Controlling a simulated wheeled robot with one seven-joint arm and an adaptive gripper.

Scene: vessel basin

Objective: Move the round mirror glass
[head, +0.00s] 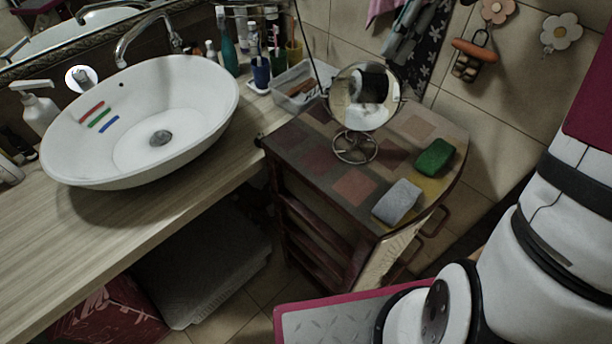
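The round mirror glass (349,96) stands upright on a wire stand (355,148) on a small patchwork-topped wooden table (316,161), near the table's back edge. Its face shows a reflection with a dark shape in it. A green sponge (434,157) and a grey sponge (397,201) lie on the table to the right and front of the mirror. My white arm shows at the lower right, well apart from the mirror. My gripper is not visible in this view.
A white vessel basin (208,84) stands on the wooden counter (62,236) at left, beside a soap dispenser (39,111). A clear tray (296,86), cups and bottles stand behind, close to the mirror. Hooks and hanging items (478,52) are on the tiled wall.

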